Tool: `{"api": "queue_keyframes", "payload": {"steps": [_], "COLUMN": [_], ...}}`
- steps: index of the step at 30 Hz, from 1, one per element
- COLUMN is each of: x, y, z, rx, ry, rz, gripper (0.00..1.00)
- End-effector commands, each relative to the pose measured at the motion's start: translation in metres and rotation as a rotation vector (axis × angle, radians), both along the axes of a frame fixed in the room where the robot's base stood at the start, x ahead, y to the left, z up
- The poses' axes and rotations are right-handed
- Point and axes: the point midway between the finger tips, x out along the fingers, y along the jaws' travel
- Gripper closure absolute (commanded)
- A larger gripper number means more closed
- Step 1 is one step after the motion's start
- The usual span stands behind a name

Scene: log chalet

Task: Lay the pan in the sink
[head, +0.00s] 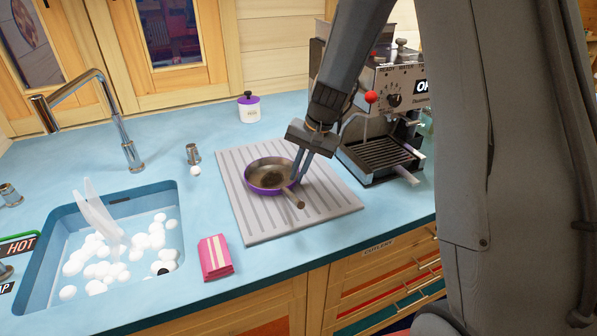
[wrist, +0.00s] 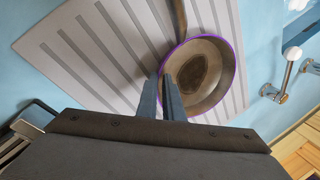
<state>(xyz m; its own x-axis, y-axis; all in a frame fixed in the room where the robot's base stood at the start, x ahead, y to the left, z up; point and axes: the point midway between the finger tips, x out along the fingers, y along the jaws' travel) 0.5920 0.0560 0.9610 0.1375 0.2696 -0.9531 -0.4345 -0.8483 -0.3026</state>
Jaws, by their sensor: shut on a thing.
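A small frying pan (head: 262,178) with a purple outside and a brown, worn inside sits over the grey ribbed drying mat (head: 238,212). Its handle (head: 293,199) points toward the counter front. My gripper (head: 297,178) is shut on the pan's right rim in the head view. In the wrist view my gripper (wrist: 172,90) closes on the rim of the pan (wrist: 205,75), with the handle at the top. I cannot tell whether the pan touches the mat. The blue sink (head: 177,228) is at the left, with white foam balls and a pale translucent object inside.
A tall metal faucet (head: 112,110) arches over the sink's back. A pink packet (head: 215,257) lies between sink and mat. An espresso machine (head: 385,110) stands right of the mat.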

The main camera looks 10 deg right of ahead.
Motion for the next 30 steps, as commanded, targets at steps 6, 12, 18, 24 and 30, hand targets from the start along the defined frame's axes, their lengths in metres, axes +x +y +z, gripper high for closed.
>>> {"api": "queue_keyframes", "payload": {"steps": [6,12,18,24,30], "x": [0.0,0.0,0.0,-0.002,-0.007], "y": [0.0,0.0,0.0,-0.007,-0.017], "z": [-0.003,-0.002,0.001,0.022,0.06], "rx": [0.0,0.0,0.0,0.0,0.0], "ry": [0.0,0.0,0.0,-0.004,-0.006], "rz": [0.0,0.0,0.0,-0.001,-0.001], "gripper": [0.8,0.74,0.74,0.74,0.74]}}
